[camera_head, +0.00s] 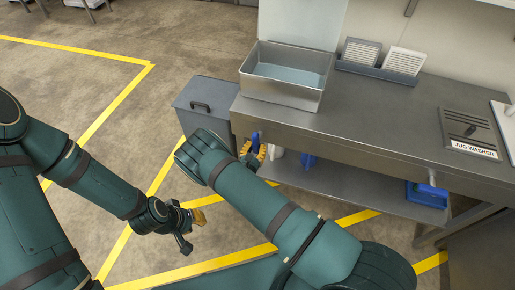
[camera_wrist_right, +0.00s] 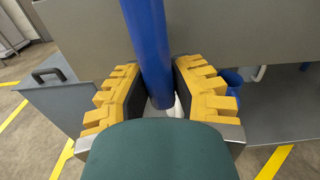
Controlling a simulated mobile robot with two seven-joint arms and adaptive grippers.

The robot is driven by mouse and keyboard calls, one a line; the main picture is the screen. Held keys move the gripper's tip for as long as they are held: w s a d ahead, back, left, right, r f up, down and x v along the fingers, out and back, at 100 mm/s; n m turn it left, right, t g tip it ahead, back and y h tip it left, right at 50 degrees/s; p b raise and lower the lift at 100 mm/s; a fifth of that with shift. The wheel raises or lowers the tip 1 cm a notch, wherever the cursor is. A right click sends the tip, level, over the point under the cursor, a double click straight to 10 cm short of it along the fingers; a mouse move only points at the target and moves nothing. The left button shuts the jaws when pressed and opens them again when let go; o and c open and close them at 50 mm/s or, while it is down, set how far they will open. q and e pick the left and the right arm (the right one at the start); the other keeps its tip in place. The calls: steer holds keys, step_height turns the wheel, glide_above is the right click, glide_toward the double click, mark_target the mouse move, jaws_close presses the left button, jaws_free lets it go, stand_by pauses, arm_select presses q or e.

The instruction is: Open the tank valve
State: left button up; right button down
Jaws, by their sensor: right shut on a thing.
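The steel tank (camera_head: 318,98), holding liquid, sits on the left end of the steel counter with its lid raised. The blue valve handle (camera_head: 255,142) shows below the counter's front edge, under the tank. My right gripper (camera_head: 250,156) is there, mostly hidden behind my right forearm. In the right wrist view, the yellow-padded fingers of my right gripper (camera_wrist_right: 158,85) are shut on the long blue handle (camera_wrist_right: 149,45), which stands between them. The valve body is hidden. My left gripper (camera_head: 190,224) hangs low over the floor, away from the counter; its opening is unclear.
A grey bin (camera_head: 205,98) with a dark handle stands left of the counter (camera_head: 375,115). A lower shelf (camera_head: 350,190) runs beneath, with a blue container (camera_head: 427,195) at its right. Floor at left is clear.

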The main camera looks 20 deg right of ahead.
steer(key=shift+w+r+m, duration=0.1)
steer(key=shift+m, duration=0.3)
steer(key=c, duration=0.8)
jaws_free()
steer(key=v, duration=0.7)
steer(key=shift+a, duration=0.15)
